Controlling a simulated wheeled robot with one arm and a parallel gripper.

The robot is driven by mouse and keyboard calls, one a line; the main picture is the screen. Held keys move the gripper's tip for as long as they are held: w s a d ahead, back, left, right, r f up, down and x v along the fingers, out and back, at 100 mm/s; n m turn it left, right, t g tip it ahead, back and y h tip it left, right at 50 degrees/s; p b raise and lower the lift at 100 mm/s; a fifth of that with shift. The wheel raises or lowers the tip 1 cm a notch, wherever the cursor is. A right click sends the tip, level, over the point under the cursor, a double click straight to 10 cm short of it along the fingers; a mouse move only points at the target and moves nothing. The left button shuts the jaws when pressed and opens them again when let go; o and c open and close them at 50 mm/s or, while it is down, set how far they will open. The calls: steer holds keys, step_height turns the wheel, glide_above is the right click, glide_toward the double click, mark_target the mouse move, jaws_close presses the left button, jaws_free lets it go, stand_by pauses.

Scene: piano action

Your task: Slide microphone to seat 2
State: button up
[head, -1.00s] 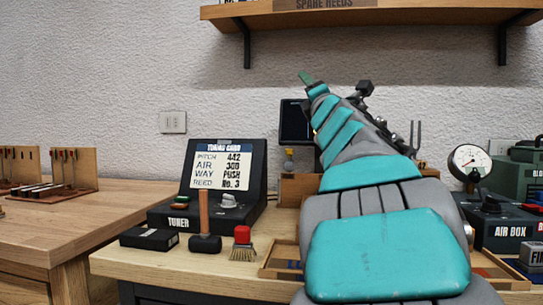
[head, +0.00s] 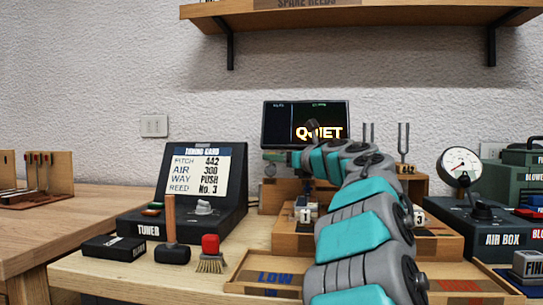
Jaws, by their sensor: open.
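My gripper (head: 277,156) is at the far end of my arm, low in front of the dark display at the back of the bench. Its green tip points left; it is open, and nothing shows between its fingers. A wooden stand (head: 448,244) carries number plates 1 (head: 305,214) and 3 (head: 419,218). My arm crosses in front of the stand's middle, and no plate 2 shows. I cannot make out the microphone for sure; it may be hidden behind my arm.
The display (head: 280,122) reads QUIET. The tuner (head: 150,228), a mallet (head: 172,250) and a brush (head: 210,258) stand left. A shallow tray (head: 240,275) lies in front. Tuning forks (head: 403,145) stand behind; the gauge (head: 460,168) and air box (head: 490,225) are right.

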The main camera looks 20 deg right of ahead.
steer(key=shift+w+a, duration=0.2)
steer(key=shift+w, duration=0.65)
steer(key=shift+w+a, duration=0.15)
steer(key=shift+w, duration=0.7)
steer(key=shift+c, duration=0.2)
jaws_close()
